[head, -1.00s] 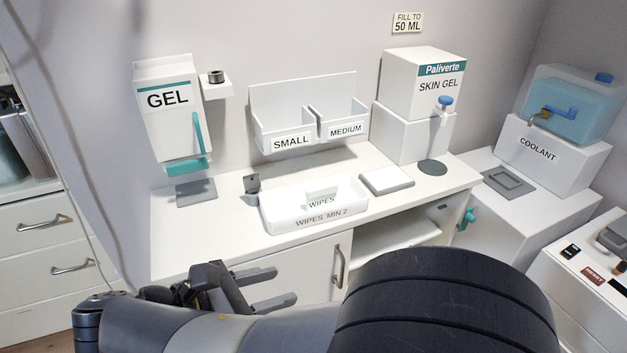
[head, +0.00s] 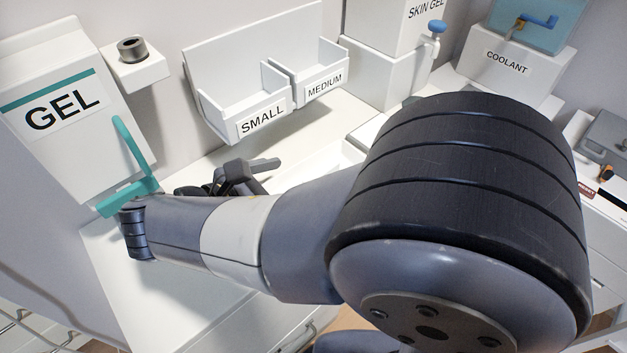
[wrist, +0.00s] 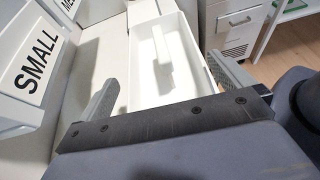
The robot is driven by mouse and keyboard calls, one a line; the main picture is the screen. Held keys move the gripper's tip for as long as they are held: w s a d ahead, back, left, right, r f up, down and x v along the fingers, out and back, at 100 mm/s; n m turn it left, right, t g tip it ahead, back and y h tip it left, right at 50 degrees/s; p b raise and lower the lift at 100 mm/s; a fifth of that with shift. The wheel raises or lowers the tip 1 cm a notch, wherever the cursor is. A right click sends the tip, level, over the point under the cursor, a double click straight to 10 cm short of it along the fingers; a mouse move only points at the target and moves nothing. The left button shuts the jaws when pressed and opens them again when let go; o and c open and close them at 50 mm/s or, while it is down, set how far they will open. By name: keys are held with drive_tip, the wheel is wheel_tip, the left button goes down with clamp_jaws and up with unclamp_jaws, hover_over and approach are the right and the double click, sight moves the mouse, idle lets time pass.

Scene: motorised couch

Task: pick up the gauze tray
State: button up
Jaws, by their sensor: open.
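No tray marked gauze shows. A white open tray (wrist: 147,75) with a raised divider inside lies on the counter in the wrist view. In the head view only a bit of a white tray (head: 350,152) shows, the rest hidden behind my arm. My gripper (wrist: 163,68) is open, with one finger on each side of the tray in the wrist view. I cannot tell whether the fingers touch it. In the head view my gripper (head: 258,172) is over the counter below the SMALL bin, partly hidden by my arm.
The SMALL bin (head: 262,120) and MEDIUM bin (head: 325,85) are on the wall close above my gripper. The GEL dispenser (head: 62,110) with its teal lever (head: 135,160) is beside my forearm at left. A white drawer unit (wrist: 233,30) stands beyond the counter.

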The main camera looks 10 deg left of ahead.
drive_tip(key=x, duration=0.5)
drive_tip(key=shift+w+d+f+b, duration=0.1)
drive_tip(key=shift+w+d+b, duration=0.1)
drive_tip(key=shift+d+b, duration=0.15)
drive_tip(key=shift+a, duration=0.1)
drive_tip(key=c, duration=0.7)
